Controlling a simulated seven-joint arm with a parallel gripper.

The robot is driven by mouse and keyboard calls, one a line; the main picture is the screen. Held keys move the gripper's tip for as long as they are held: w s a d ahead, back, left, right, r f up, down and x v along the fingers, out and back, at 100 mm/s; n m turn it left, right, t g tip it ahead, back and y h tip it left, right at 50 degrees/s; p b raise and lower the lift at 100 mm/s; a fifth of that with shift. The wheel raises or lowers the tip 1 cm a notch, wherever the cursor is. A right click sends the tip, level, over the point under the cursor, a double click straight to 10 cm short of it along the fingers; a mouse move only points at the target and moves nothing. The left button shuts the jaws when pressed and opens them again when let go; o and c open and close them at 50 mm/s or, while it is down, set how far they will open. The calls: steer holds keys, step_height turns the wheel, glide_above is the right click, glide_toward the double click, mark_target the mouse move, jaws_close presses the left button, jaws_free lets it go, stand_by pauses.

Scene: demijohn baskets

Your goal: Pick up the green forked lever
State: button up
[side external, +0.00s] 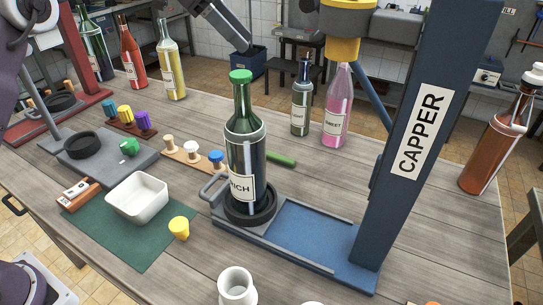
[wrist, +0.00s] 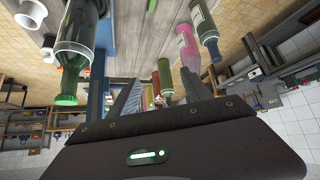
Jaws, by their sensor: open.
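A slim green piece (side external: 281,158), which looks like the green forked lever, lies on the wooden table behind the tall dark bottle. The bottle hides its left part, so I cannot see the fork. In the wrist view a small green bit (wrist: 152,5) at the top edge may be the same lever. My gripper (wrist: 160,88) is open, with two grey fingers spread apart and no lever between them. In the side view only a dark part of my arm shows at the top, above and behind the lever.
The tall green-capped bottle (side external: 245,150) stands on the capper's base (side external: 310,235), near the lever. A dark bottle (side external: 301,95) and a pink bottle (side external: 338,110) stand behind it. Stoppers on a wooden strip (side external: 190,160) lie to the left. The blue capper column (side external: 400,150) rises at right.

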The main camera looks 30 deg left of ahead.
step_height(320, 180, down, 3)
steer(key=w+m+h, duration=0.1)
steer(key=w, duration=0.2)
glide_toward(271, 155)
steer(key=shift+w+d+f, duration=0.15)
steer(key=shift+w+f, duration=0.2)
steer(key=shift+w, duration=0.15)
steer(key=x, duration=0.7)
steer(key=shift+s+d+f, duration=0.2)
steer(key=shift+d, duration=0.15)
jaws_close()
